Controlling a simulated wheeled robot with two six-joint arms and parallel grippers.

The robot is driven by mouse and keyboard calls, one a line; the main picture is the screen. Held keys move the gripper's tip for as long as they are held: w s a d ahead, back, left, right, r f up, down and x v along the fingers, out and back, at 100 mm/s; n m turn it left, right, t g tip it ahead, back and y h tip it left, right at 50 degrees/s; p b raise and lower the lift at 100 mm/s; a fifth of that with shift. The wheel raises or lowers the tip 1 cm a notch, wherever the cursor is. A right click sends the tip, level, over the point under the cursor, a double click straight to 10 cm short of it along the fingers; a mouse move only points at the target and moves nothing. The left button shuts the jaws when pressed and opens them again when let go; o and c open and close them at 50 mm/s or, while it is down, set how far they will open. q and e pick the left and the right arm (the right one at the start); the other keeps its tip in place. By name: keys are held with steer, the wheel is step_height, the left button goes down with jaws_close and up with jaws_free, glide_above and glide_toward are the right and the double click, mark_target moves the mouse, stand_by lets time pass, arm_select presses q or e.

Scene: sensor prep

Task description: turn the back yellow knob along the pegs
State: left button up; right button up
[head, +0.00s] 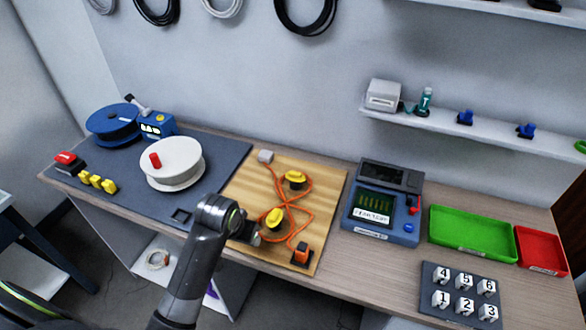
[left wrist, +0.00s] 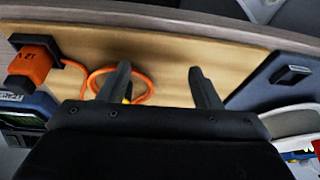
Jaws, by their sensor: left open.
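The back yellow knob (head: 295,178) stands on the wooden board (head: 325,185), with the orange cable (head: 308,205) running around it. The front yellow knob (head: 274,217) stands nearer to me, also beside the cable. My left gripper (head: 254,238) is low over the board, just left of and in front of the front knob, away from the back knob. In the left wrist view its two fingers (left wrist: 158,82) are apart with nothing held. A yellow bit shows behind one finger there, beside an orange cable loop (left wrist: 140,82). The back knob cannot be made out in that view. My right gripper is not in view.
An orange plug block (head: 301,252) sits at the board's front right corner and a grey block (head: 265,156) at its back. A white spool (head: 172,162) stands left on the dark mat (head: 215,165). A blue tester (head: 380,215) stands right of the board.

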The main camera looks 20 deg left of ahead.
arm_select(q)
steer(key=w+d+r, duration=0.3)
steer(key=w+r, duration=0.6)
steer(key=w+d+r, duration=0.3)
steer(key=w+r, duration=0.5)
steer(key=r, duration=0.1)
glide_toward(295, 173)
steer(key=shift+m+h, duration=0.3)
steer(key=shift+h, duration=0.1)
steer(key=x, duration=0.6)
steer(key=shift+a+f, duration=0.1)
steer(key=shift+a, duration=0.2)
steer(key=shift+x, duration=0.95)
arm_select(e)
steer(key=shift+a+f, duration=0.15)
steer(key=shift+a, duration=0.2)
arm_select(q)
steer(key=shift+w, duration=0.1)
steer(key=c, duration=1)
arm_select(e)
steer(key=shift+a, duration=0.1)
